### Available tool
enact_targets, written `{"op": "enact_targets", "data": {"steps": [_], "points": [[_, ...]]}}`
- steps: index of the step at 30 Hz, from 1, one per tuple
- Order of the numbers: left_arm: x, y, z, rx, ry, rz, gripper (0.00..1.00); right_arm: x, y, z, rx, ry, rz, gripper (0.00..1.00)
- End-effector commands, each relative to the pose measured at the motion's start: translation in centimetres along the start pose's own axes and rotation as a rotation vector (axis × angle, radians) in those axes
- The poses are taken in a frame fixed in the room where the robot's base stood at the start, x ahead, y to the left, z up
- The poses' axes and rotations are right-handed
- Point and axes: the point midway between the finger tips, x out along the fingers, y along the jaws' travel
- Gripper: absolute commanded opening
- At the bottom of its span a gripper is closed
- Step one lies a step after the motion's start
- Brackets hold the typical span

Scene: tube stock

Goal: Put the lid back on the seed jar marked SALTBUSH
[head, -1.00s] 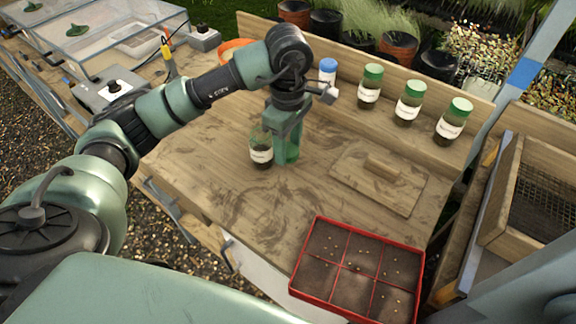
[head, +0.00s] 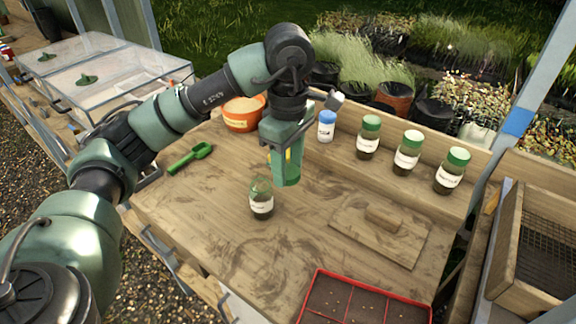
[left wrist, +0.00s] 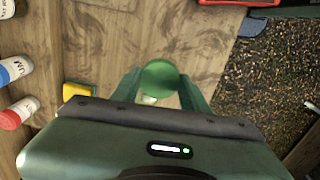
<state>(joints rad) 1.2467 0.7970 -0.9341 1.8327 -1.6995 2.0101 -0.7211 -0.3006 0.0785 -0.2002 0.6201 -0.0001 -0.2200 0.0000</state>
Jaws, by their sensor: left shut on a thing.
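An uncapped glass jar (head: 261,203) with dark contents and a white label stands upright on the wooden bench; its label is too small to read. My left gripper (head: 286,180) is above the bench, just right of and behind this jar in the head view. It is shut on a round green lid (left wrist: 160,76), seen between the fingers in the left wrist view. A white patch just below the lid there may be the jar's label. The lid is mostly hidden by the fingers in the head view. My right gripper is not in view.
Green-lidded jars (head: 407,153) and a blue-capped bottle (head: 326,126) stand along the back. A wooden board (head: 355,235) lies right, a red seed tray (head: 318,275) in front. A green trowel (head: 190,158) and orange tub (head: 240,124) are left. The bench around the jar is clear.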

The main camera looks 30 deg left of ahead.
Motion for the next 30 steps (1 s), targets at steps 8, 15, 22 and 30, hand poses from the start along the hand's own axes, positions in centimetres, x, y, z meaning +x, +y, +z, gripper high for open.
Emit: {"op": "enact_targets", "data": {"steps": [8,15,22,30], "points": [[1.8,-1.5,1.0,0.268,0.015,0.005,0.08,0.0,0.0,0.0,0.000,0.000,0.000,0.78],[5.7,-5.7,3.3,0.905,0.026,0.003,0.08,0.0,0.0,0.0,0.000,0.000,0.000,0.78],[8.0,-9.2,5.0,1.357,0.008,-0.001,0.08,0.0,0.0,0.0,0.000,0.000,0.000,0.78],[8.6,-10.3,5.4,1.491,-0.001,0.001,0.08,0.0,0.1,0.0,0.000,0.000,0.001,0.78]]}}
